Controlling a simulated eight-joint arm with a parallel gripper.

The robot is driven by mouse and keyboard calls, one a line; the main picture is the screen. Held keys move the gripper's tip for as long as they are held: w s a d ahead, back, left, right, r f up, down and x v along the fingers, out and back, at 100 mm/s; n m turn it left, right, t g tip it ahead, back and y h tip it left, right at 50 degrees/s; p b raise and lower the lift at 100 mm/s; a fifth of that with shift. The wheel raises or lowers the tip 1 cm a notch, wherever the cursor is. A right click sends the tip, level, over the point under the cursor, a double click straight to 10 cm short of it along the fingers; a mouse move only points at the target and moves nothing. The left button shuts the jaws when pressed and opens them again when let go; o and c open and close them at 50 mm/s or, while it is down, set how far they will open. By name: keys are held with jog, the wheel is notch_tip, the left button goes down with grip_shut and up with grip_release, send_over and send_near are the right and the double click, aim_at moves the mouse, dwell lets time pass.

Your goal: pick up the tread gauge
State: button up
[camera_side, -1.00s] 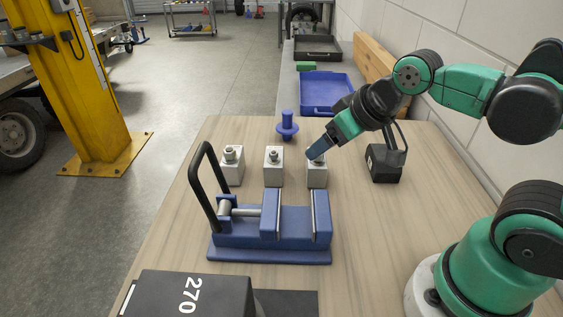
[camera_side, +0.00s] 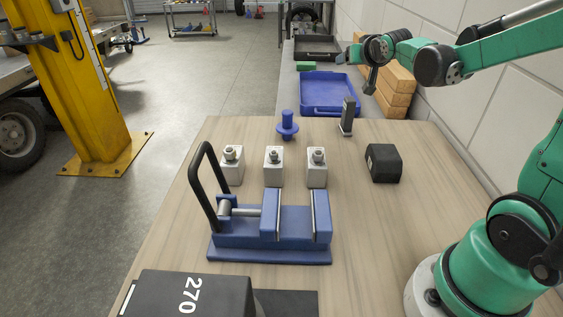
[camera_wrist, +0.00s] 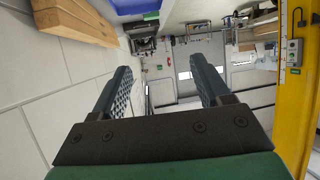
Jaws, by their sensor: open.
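A slim dark upright piece (camera_side: 347,116) stands near the back edge of the table, right of the blue flanged knob (camera_side: 287,126); it may be the tread gauge, but I cannot tell for sure. My gripper (camera_side: 343,58) is high above and beyond the table's back edge, well clear of the upright piece. In the wrist view my gripper (camera_wrist: 163,70) has its two dark fingers wide apart with nothing between them. No table object shows between the fingers there.
Several items share the table (camera_side: 390,240): a blue vise (camera_side: 245,240) with a black handle, three grey blocks with bolts, a black block (camera_side: 383,163) and a large black "270" block (camera_side: 195,292). A blue tray (camera_side: 327,92) lies behind.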

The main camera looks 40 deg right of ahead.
aim_at(352, 104)
jog(key=shift+m+h, duration=0.3)
jog(key=shift+h, duration=0.2)
jog(key=d+f, duration=0.1)
jog(key=f, duration=0.3)
jog(key=d+f, duration=0.1)
jog(key=f, duration=0.3)
jog(key=d+f, duration=0.1)
jog(key=f, duration=0.2)
jog(key=shift+f, duration=0.4)
jog(key=shift+x, duration=2.85)
jog(key=shift+a, duration=0.15)
grip_shut()
